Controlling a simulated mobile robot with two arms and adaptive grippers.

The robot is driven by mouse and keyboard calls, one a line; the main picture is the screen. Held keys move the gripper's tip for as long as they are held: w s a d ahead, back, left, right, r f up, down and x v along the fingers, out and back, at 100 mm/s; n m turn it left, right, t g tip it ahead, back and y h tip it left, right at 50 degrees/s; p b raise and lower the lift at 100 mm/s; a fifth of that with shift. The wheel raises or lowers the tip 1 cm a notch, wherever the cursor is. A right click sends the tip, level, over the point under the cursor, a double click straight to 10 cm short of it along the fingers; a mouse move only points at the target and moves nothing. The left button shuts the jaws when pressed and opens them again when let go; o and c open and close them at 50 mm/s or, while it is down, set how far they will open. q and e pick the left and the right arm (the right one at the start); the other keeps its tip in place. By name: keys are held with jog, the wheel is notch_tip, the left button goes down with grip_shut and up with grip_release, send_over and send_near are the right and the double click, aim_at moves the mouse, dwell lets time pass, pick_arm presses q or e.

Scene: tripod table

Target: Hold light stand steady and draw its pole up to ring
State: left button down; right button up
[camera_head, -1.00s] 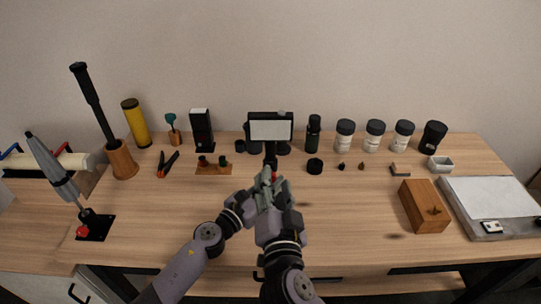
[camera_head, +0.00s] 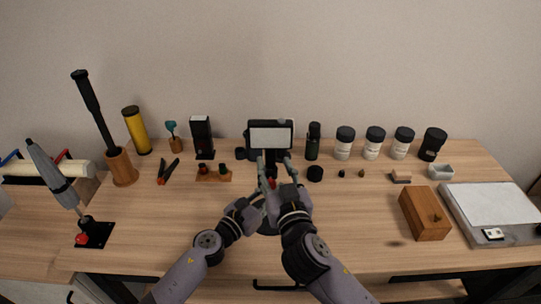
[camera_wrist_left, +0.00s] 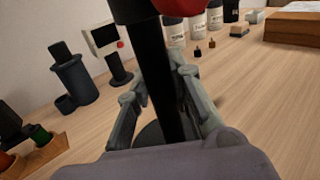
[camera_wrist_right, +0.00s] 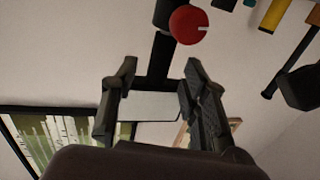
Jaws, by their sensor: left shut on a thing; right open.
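The light stand has a black pole (camera_head: 270,168), a red knob (camera_head: 271,184) and a dark round base (camera_head: 267,229). A white-faced panel (camera_head: 270,137) appears above the pole in the head view. My left gripper (camera_wrist_left: 157,88) is shut on the lower black pole (camera_wrist_left: 160,70), below the red knob (camera_wrist_left: 180,4). My right gripper (camera_wrist_right: 157,68) is open, with its fingers on either side of the upper pole (camera_wrist_right: 160,58). The right wrist view looks upside down; the red knob (camera_wrist_right: 188,25) and a white panel (camera_wrist_right: 150,106) show there. Hands partly hide the stand in the head view.
Jars (camera_head: 345,143), a dark bottle (camera_head: 313,141) and a round black lid (camera_head: 315,173) stand behind and right. A small rack (camera_head: 214,174) and pliers (camera_head: 168,171) lie left. A wooden box (camera_head: 424,213) is at right. The table front is mostly clear.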

aim_at(272, 159)
jog(key=x, duration=0.5)
jog(key=shift+s, duration=0.1)
grip_shut()
dwell(0.4)
dwell(0.4)
